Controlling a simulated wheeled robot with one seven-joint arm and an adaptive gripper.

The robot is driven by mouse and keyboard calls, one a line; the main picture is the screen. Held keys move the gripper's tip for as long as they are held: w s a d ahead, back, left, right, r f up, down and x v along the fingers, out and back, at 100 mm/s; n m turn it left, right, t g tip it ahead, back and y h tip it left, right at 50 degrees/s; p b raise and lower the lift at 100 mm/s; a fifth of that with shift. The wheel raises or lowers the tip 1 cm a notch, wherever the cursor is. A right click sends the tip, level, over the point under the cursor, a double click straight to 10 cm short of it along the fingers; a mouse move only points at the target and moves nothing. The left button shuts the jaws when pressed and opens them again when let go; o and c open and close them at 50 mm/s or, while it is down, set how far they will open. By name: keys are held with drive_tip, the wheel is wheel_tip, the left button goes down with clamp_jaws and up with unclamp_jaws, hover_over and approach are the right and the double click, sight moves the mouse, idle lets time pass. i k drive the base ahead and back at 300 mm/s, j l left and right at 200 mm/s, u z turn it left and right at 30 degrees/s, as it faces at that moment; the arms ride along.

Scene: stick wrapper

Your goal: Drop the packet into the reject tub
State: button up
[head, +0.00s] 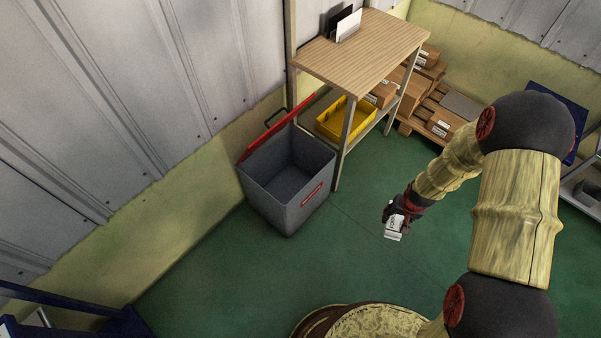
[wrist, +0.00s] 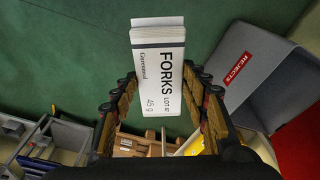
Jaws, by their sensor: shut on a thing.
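The packet (wrist: 158,70) is a white box printed "FORKS LOT" with a black stripe. In the wrist view it sits between the two fingers of my gripper (wrist: 160,98), which is shut on it. In the head view my gripper (head: 396,213) holds the packet (head: 394,230) above the green floor, to the right of the tub and apart from it. The reject tub (head: 275,200) is a grey open bin with a red label and a red lid tilted back toward the wall. The tub (wrist: 265,60) also shows at the right of the wrist view, its label reading "REJECTS".
A wooden table (head: 365,50) stands behind the tub, with a yellow bin (head: 343,119) on its lower shelf. Cardboard boxes (head: 441,124) lie on a pallet at the back. Green floor (head: 355,225) is clear between the tub and my gripper.

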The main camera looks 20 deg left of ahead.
sight(292, 197)
drive_tip(key=i+l+u, duration=0.15)
drive_tip(key=i+u, duration=0.15)
drive_tip(key=u, duration=0.2)
drive_tip(key=i+l+u, duration=0.25)
drive_tip(key=u, duration=0.25)
drive_tip(key=i+l+u, duration=0.25)
drive_tip(key=u, duration=0.25)
drive_tip(key=i+l+u, duration=0.1)
drive_tip(key=l+u, duration=0.35)
drive_tip(key=i+l+u, duration=0.6)
drive_tip(key=l+u, duration=0.15)
drive_tip(key=l, duration=0.1)
